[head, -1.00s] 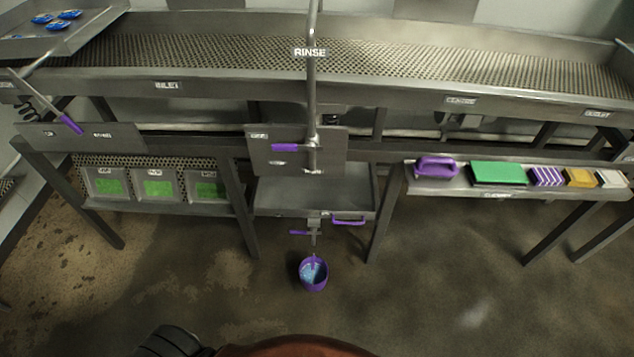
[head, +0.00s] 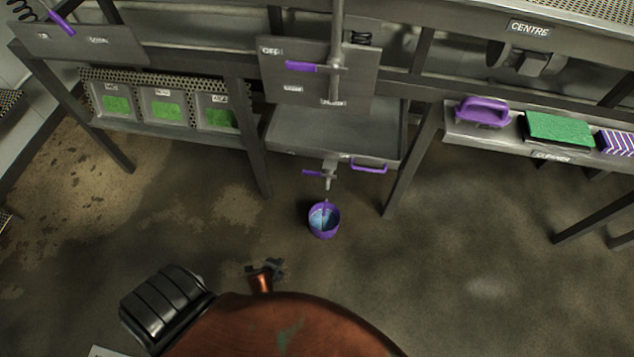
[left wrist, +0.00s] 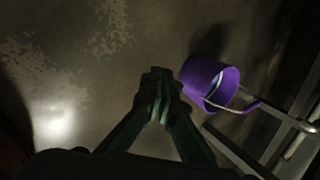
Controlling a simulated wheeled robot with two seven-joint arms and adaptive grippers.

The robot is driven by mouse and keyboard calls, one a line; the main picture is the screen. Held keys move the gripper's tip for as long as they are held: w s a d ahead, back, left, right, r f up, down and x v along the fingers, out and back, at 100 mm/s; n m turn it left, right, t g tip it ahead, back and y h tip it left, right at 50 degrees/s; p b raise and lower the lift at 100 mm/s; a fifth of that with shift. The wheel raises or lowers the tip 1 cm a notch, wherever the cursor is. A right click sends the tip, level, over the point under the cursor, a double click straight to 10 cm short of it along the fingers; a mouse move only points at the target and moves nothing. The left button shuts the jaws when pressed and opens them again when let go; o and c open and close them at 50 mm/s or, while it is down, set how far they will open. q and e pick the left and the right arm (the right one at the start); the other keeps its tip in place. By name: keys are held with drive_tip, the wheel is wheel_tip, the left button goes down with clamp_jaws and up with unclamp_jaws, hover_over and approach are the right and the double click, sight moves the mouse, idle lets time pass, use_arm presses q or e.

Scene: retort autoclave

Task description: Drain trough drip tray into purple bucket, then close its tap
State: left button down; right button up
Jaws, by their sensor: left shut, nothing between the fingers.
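The drip tray (head: 290,148) is a grey metal pan under the trough, with a purple pull handle (head: 370,168) on its front. Its tap (head: 330,172) hangs at the front edge, with a purple lever (head: 314,173) pointing left. The purple bucket (head: 323,230) stands upright on the floor below the tap with bluish contents; I cannot tell whether liquid is running. My left gripper (head: 268,267) is shut and empty, low and left of the bucket, apart from it. In the left wrist view the shut fingers (left wrist: 160,80) are left of the bucket (left wrist: 198,80).
A grey panel with another purple lever (head: 300,66) stands above the tray. Table legs flank the tray. Green-filled bins (head: 158,122) sit on the left shelf; a purple-handled tool (head: 482,112) and green pad (head: 560,130) lie on the right shelf. Floor before the bucket is clear.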

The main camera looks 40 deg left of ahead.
sight(319, 174)
use_arm(q)
drive_tip(key=w+a+r+m+t+y+b, duration=0.1)
drive_tip(key=w+r+m+b, duration=0.3)
drive_tip(key=w, duration=0.4)
drive_tip(key=w+a+r+m+t+y+b, duration=0.1)
drive_tip(key=w+r+m+t+b, duration=0.2)
drive_tip(key=w+r+m+b, duration=0.2)
drive_tip(key=w+a+r+m+t+y+b, duration=0.1)
drive_tip(key=w+r+m+b, duration=0.3)
drive_tip(key=w, duration=0.7)
drive_tip(key=shift+w+a+r+m+t+y+b, duration=0.15)
drive_tip(key=shift+a+r+m+t+y+b, duration=0.2)
drive_tip(key=shift+r+m+t, duration=0.75)
use_arm(e)
drive_tip(key=w+a+r+t+y, duration=0.1)
drive_tip(key=w+a+r, duration=0.3)
drive_tip(key=w+r, duration=0.5)
drive_tip(key=shift+w+a+r, duration=0.35)
drive_tip(key=shift+a+r, duration=0.05)
drive_tip(key=shift+r, duration=0.15)
use_arm(q)
drive_tip(key=shift+w+r, duration=0.1)
use_arm(e)
drive_tip(key=shift+f+y, duration=0.1)
drive_tip(key=shift+y, duration=0.2)
